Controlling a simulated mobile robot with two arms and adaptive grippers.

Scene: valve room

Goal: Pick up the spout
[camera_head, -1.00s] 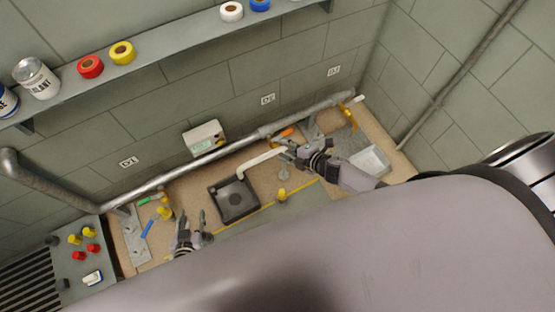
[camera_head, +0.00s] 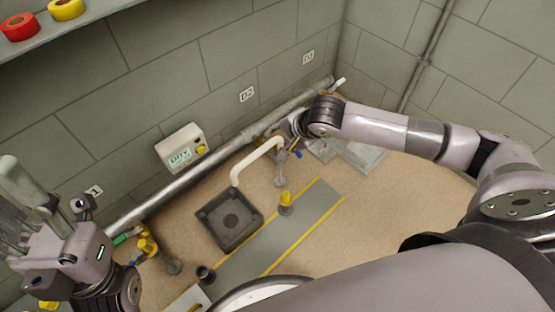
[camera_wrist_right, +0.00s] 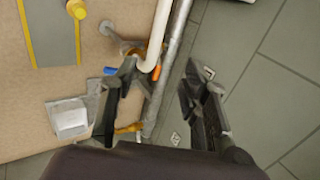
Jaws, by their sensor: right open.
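The spout, a white curved pipe (camera_head: 255,158), reaches out over the dark square basin (camera_head: 229,219). It also shows in the right wrist view, as a white tube (camera_wrist_right: 159,35) at top centre. My right gripper (camera_head: 293,128) is at the spout's far, pipe-side end in the head view, its fingers partly hidden by its wrist. In the wrist view the right gripper (camera_wrist_right: 160,72) is open, and the spout's lower end shows between its fingertips. Contact cannot be told. My left gripper (camera_head: 25,215) is at the left edge, apart from the spout, with its fingers spread.
A metal pipe (camera_head: 165,194) runs along the wall. A grey box with a display (camera_head: 181,147) is behind it. A yellow-topped fitting (camera_head: 286,200) stands right of the basin. Yellow-handled valve parts (camera_head: 147,245) stand to its left. A pale tray (camera_head: 366,156) lies right.

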